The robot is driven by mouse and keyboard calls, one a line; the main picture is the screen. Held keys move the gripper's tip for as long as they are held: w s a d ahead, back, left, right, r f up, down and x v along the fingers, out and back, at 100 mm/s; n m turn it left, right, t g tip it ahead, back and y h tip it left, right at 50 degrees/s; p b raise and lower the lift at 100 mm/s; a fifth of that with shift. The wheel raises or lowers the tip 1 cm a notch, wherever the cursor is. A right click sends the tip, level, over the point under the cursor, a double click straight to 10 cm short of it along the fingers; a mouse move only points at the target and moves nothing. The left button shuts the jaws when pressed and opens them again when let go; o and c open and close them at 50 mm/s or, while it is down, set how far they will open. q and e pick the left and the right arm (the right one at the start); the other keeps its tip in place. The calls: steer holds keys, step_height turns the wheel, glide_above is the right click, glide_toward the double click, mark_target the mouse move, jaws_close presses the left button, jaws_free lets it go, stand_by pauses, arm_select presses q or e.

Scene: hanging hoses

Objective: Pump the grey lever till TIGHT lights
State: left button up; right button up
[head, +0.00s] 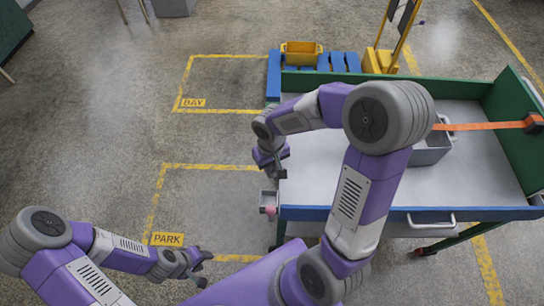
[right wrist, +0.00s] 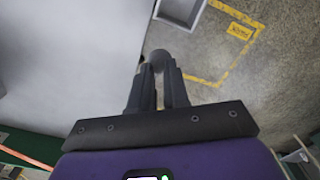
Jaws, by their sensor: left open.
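My right gripper (head: 276,166) hangs at the left edge of the cart in the head view. In the right wrist view its two dark fingers (right wrist: 160,78) close in on a round grey knob, which I take for the end of the grey lever (right wrist: 159,58). The rest of the lever is hidden behind the fingers. An orange strap (head: 480,127) runs across the cart's right part; my right arm covers its left end. I see no readable TIGHT light. My left gripper (head: 190,268) is open and empty at lower left, above the floor.
The cart has a pale top (head: 315,165), green walls and a blue front edge. A grey bin (head: 432,150) stands on it. A yellow bin (head: 301,53) stands behind.

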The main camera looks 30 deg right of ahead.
steer(key=shift+s+a+f+b, duration=0.1)
steer(key=shift+s+f+b, duration=0.1)
steer(key=shift+f+b, duration=0.6)
steer(key=shift+s+a+f+b, duration=0.1)
steer(key=shift+s+f+b, duration=0.05)
steer(key=shift+f+b, duration=0.55)
